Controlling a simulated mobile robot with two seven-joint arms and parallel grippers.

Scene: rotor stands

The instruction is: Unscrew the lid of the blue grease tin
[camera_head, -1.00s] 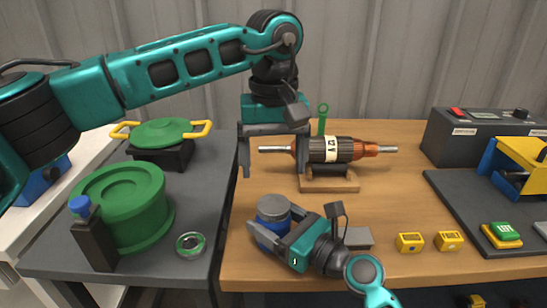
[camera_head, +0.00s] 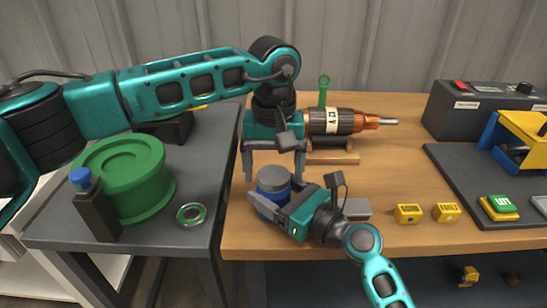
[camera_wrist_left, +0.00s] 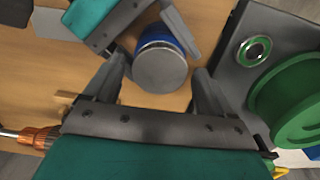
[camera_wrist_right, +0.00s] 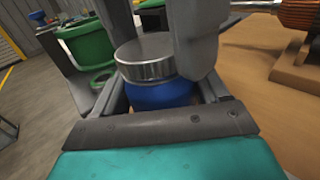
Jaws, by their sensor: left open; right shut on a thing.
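The blue grease tin (camera_head: 268,204) with its grey lid (camera_head: 273,177) stands upright on the wooden table near its left edge. My right gripper (camera_head: 268,208) is shut on the blue body from the front right; the tin also shows between its fingers in the right wrist view (camera_wrist_right: 160,95). My left gripper (camera_head: 273,172) is open and points down, just above and behind the lid. In the left wrist view the lid (camera_wrist_left: 160,69) lies between and a little beyond the open fingers (camera_wrist_left: 158,78), apart from them.
A rotor (camera_head: 335,121) lies on a wooden stand behind, partly hidden by my left arm. Yellow blocks (camera_head: 408,214) sit to the right. On the grey table (camera_head: 150,240) at left stand a green drum (camera_head: 130,190), a dark bottle (camera_head: 97,215) and a ring (camera_head: 190,215).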

